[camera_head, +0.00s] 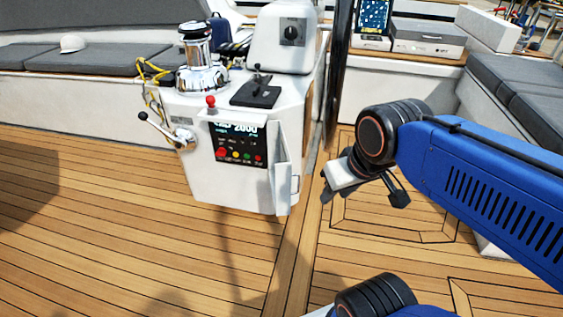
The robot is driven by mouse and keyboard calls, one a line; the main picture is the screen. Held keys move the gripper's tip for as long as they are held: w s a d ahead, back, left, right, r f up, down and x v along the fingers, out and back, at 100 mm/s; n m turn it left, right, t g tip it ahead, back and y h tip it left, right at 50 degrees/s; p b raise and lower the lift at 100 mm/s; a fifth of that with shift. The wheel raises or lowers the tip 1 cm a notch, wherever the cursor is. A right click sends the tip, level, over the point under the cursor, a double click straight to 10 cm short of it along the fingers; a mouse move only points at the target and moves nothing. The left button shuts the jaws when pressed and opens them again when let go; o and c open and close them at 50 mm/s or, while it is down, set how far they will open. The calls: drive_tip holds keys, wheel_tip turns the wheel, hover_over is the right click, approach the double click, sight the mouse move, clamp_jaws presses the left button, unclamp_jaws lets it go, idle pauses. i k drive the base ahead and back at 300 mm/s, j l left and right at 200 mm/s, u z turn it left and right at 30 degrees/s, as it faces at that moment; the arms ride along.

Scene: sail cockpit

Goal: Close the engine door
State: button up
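The engine door (282,176) is a white panel at the right side of the engine control panel (238,146) on the white console. My blue arm reaches in from the right.
A chrome winch (201,58) with yellow rope tops the console. A crank handle (170,131) juts out at its left. A dark post (340,62) stands behind the console's right. Cushioned benches (100,58) line the sides. The wooden deck (110,215) in front is clear.

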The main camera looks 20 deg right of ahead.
sight(283, 167)
drive_tip(key=l+u, duration=0.45)
drive_tip(key=l, duration=0.65)
drive_tip(key=k+l+u, duration=0.1)
drive_tip(key=l+u, duration=0.3)
drive_tip(key=l, duration=0.7)
drive_tip(key=k+j+z, duration=0.2)
drive_tip(key=k+j, duration=0.2)
drive_tip(key=k, duration=0.05)
